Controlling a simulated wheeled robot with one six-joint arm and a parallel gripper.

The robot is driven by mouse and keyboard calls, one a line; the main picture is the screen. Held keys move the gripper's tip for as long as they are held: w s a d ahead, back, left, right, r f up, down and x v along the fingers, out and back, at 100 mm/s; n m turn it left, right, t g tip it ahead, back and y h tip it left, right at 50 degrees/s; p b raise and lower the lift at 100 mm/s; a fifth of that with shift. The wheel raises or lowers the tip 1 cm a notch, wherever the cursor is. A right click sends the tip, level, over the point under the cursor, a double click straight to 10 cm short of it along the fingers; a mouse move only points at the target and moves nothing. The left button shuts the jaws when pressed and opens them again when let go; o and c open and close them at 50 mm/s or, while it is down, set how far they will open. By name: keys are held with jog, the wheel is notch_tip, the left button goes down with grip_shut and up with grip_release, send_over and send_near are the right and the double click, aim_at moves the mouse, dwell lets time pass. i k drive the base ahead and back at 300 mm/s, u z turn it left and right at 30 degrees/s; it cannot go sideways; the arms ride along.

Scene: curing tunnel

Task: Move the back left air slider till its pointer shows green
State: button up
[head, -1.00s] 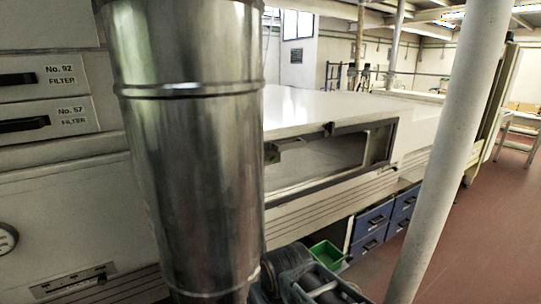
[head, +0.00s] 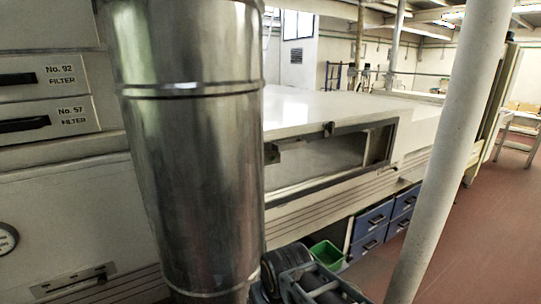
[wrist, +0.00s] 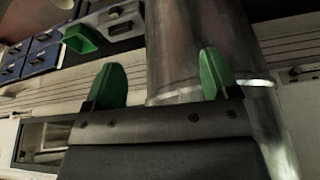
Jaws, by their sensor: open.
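An air slider (head: 75,284) with a dark knob in a slotted metal plate sits low on the pale machine wall at the lower left of the head view. Its scale and pointer are too small to read, so I cannot tell what colour shows. In the wrist view a similar slotted plate (wrist: 302,72) shows at the right edge, beyond the metal duct; I cannot tell if it is the same slider. My gripper (wrist: 161,79) has two green fingertips set wide apart, open and empty, with the duct behind them. The fingers are not clear in the head view.
A thick shiny duct (head: 190,150) stands close in front of the machine, right of the slider. A pale slanted post (head: 450,150) stands at the right. Blue drawers (head: 372,220) and a green bin (head: 326,254) are low down. Red floor is clear at the right.

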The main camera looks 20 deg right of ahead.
aim_at(103, 280)
jog(key=k, duration=0.3)
jog(key=u, duration=0.05)
jog(key=i, duration=0.3)
jog(key=u, duration=1.1)
jog(key=k, duration=0.45)
jog(key=u, duration=1.15)
jog(key=i, duration=0.65)
jog(key=z, duration=0.6)
